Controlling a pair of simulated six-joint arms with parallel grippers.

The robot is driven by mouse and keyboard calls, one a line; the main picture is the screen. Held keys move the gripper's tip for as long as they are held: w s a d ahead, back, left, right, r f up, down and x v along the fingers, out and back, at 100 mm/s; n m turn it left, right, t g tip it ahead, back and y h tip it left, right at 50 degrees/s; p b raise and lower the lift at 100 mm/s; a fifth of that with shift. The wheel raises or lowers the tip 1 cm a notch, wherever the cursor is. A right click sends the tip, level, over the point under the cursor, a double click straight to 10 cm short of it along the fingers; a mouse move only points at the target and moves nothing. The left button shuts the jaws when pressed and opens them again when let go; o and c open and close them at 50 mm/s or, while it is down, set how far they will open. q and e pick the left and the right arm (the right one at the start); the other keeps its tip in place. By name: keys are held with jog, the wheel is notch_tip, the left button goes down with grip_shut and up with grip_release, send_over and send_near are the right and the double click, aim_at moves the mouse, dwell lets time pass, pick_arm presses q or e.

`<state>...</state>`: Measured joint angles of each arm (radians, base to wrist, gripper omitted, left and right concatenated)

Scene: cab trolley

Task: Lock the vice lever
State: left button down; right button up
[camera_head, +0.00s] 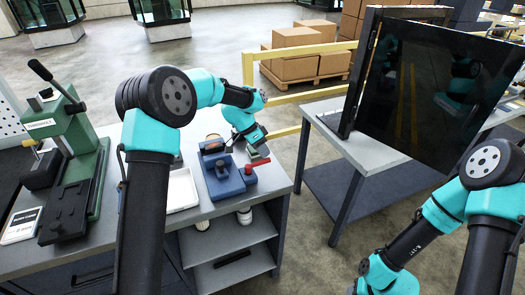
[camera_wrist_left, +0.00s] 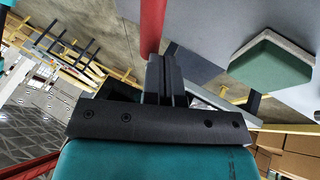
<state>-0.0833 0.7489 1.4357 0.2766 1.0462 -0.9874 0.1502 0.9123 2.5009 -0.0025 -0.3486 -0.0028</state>
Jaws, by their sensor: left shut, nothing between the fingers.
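The blue vice (camera_head: 222,180) stands on the grey bench near its right end. Its red lever (camera_head: 250,169) sticks out low on the vice's right side. My left gripper (camera_head: 236,146) is close above the vice, with its fingers small and partly hidden in the head view. In the left wrist view the gripper's fingers (camera_wrist_left: 158,65) are together with nothing between them. A red bar (camera_wrist_left: 152,25) runs up from just beyond the fingertips; I cannot tell whether they touch it. My right arm is at the lower right, and its fingers are out of view.
A green press (camera_head: 75,165) stands at the bench's left, with a white tray (camera_head: 182,190) between it and the vice. A green-and-white block (camera_wrist_left: 275,60) shows in the left wrist view. A dark screen (camera_head: 430,90) stands on the right table; floor separates the tables.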

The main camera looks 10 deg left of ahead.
dwell(0.3)
pick_arm(q)
jog(key=v, duration=1)
jog(key=shift+w, duration=0.3)
jog(key=shift+d, duration=0.1)
